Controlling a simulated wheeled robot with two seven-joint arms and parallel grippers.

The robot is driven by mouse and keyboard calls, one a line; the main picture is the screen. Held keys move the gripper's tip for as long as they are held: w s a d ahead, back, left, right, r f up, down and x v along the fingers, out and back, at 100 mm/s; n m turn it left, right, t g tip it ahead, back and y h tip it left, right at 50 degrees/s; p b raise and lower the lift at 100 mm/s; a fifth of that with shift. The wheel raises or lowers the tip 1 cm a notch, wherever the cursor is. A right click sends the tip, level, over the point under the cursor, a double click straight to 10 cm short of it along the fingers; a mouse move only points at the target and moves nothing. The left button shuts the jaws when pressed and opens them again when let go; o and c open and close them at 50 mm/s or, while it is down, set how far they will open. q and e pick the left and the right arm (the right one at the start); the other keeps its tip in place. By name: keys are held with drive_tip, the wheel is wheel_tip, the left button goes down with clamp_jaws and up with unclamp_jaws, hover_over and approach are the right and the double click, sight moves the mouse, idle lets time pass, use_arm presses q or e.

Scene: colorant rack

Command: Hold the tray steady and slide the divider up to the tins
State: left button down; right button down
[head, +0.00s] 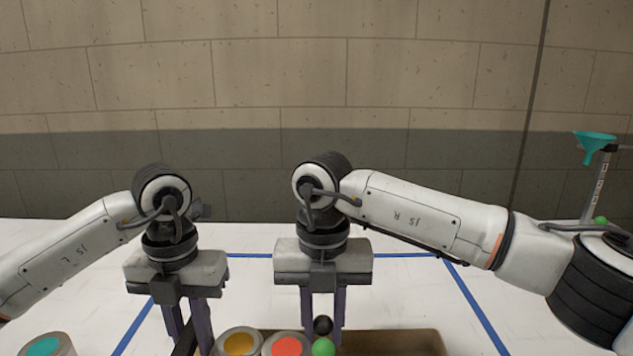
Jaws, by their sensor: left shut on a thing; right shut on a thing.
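The brown tray (405,342) lies at the bottom edge of the head view, its near part cut off. Two tins, one with yellow-orange content (239,343) and one with red (287,346), stand side by side in its left part. My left gripper (189,330) points down and is shut on the dark left wall of the tray. A green ball (323,347) is just nearer, right of the red tin. The divider's panel cannot be made out.
A tin with teal content (44,346) stands apart at the lower left. A teal funnel (594,143) sits on a stand (600,185) at the far right. Blue lines mark the white table (420,295). The tray's right part looks empty.

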use_arm(q)
drive_tip(key=shift+s+d, duration=0.1)
drive_tip(key=shift+d, duration=0.3)
use_arm(e)
drive_tip(key=shift+s+a, duration=0.15)
drive_tip(key=shift+a, duration=0.55)
drive_tip(key=c, duration=1.5)
unclamp_jaws()
use_arm(q)
drive_tip(key=shift+a, duration=0.1)
use_arm(e)
drive_tip(key=shift+o, duration=0.6)
use_arm(q)
drive_tip(key=shift+a, duration=0.1)
use_arm(e)
drive_tip(key=shift+d, duration=0.15)
use_arm(q)
drive_tip(key=shift+w, duration=0.2)
drive_tip(key=shift+s, duration=0.1)
use_arm(e)
wheel_tip(320, 180, up, 12)
use_arm(q)
drive_tip(key=c, duration=1.5)
unclamp_jaws()
use_arm(e)
drive_tip(key=shift+d, duration=0.1)
